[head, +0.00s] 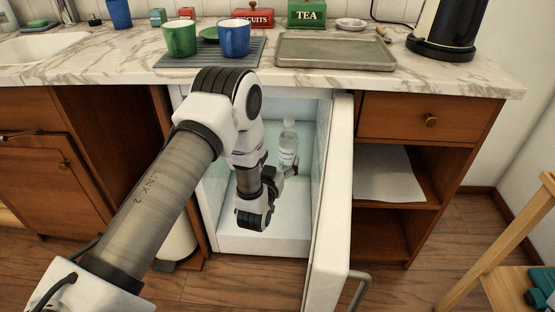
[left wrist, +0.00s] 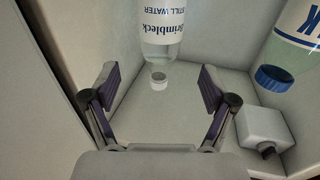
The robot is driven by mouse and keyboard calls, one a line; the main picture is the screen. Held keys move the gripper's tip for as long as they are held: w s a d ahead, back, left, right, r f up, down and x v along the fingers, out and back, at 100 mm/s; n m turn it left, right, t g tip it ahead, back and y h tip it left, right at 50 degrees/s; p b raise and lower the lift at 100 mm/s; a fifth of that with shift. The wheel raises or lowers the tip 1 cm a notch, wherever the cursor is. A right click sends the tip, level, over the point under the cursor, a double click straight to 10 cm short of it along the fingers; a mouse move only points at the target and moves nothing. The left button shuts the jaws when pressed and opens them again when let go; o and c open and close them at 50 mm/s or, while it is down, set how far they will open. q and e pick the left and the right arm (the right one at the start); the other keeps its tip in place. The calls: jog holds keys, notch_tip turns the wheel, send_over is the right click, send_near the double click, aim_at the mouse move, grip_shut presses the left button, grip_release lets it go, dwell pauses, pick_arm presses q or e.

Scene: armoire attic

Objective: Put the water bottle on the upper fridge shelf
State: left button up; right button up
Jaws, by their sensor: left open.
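The water bottle (head: 289,146) is clear with a white label and stands upright inside the open fridge (head: 262,240). In the left wrist view the bottle (left wrist: 163,25) appears upside down, its white cap near the gap between my fingers. My left arm reaches into the fridge, and my left gripper (head: 284,173) is beside the bottle's lower part in the head view. In the wrist view the left gripper (left wrist: 158,78) has its fingers wide apart, with clear space on both sides of the cap. The surface under the bottle is partly hidden by my gripper. My right gripper is not in view.
A milk bottle with a blue cap (left wrist: 285,62) and a small white box (left wrist: 262,130) are on the right in the wrist view. The open fridge door (head: 331,200) stands to the right. Mugs (head: 180,40) and a metal tray (head: 335,52) sit on the counter above.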

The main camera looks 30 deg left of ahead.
pick_arm(q)
jog(key=s+d+f+g+h, duration=0.1)
jog(key=s+d+f+g, duration=0.15)
jog(key=s+f, duration=0.35)
jog(key=s+d+f+m+g+h, duration=0.1)
jog(key=s+f+g, duration=0.35)
jog(key=s, duration=0.25)
jog(key=s+d+f+g+h, duration=0.1)
jog(key=s+d+f+g, duration=0.15)
jog(key=s+f, duration=0.35)
jog(key=s+d+f+g, duration=0.1)
jog(key=s+g, duration=0.3)
jog(key=s, duration=0.6)
jog(key=s+d+f+m+g, duration=0.1)
jog(key=s+f+g, duration=0.2)
jog(key=s, duration=0.7)
jog(key=shift+d+g+h, duration=0.2)
jog(key=shift+g+h, duration=0.2)
jog(key=shift+g, duration=0.15)
